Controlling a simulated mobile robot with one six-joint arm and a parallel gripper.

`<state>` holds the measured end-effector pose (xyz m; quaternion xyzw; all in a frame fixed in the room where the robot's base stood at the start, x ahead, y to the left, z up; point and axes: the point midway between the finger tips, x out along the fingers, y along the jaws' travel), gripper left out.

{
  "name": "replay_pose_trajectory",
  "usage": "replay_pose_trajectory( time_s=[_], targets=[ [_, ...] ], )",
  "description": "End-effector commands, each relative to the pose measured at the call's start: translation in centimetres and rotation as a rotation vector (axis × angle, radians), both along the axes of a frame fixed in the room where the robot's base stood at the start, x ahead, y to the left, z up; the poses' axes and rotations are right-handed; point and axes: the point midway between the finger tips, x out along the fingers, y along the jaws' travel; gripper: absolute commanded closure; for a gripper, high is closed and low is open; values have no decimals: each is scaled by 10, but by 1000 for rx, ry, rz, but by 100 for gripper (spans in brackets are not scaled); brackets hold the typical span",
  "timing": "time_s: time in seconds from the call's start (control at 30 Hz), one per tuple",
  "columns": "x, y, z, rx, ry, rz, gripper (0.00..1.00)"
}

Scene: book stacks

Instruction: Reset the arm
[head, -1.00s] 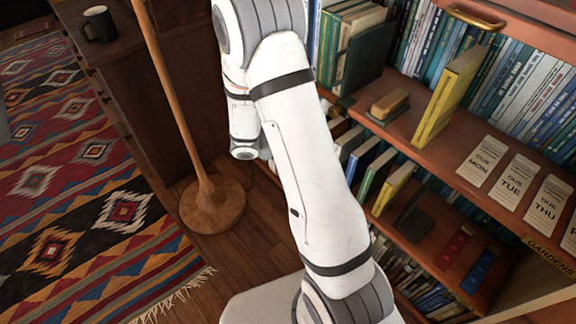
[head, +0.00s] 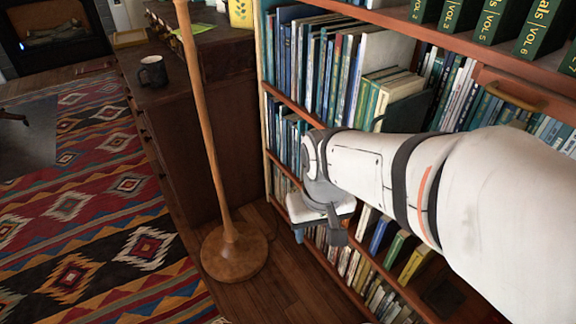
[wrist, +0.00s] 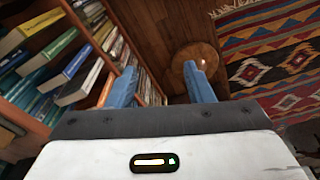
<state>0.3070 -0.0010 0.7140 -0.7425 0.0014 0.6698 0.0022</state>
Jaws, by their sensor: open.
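My gripper shows in the wrist view (wrist: 163,88), with its two blue fingers spread apart and nothing between them. It points toward the wooden floor and the round wooden base of a pole (wrist: 195,55). In the head view my white arm reaches in from the right across the bookcase (head: 268,120). My gripper hangs at the arm's far end in front of the lower shelves, and its fingers are mostly hidden there behind the wrist.
The wooden pole stand (head: 232,255) stands on the floor left of the arm. A dark cabinet (head: 215,100) carries a black mug (head: 153,72). A patterned rug (head: 90,220) covers the left floor. Several green volumes (head: 495,20) stand on the top shelf.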

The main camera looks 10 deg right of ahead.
Motion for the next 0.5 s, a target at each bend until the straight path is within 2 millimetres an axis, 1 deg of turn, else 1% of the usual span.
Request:
replay_pose_trajectory(
  time_s=[0.2, 0.27, 0.37, 0.47, 0.5],
  targets=[
    [0, 1, 0, 1, 1, 1, 53],
    [0, 1, 3, 0, 1, 2, 53],
    [1, 0, 19, 0, -5, 3, 53],
    [2, 0, 49, 0, -15, 4, 53],
    [2, 0, 64, -1, -20, 4, 53]
  ],
)
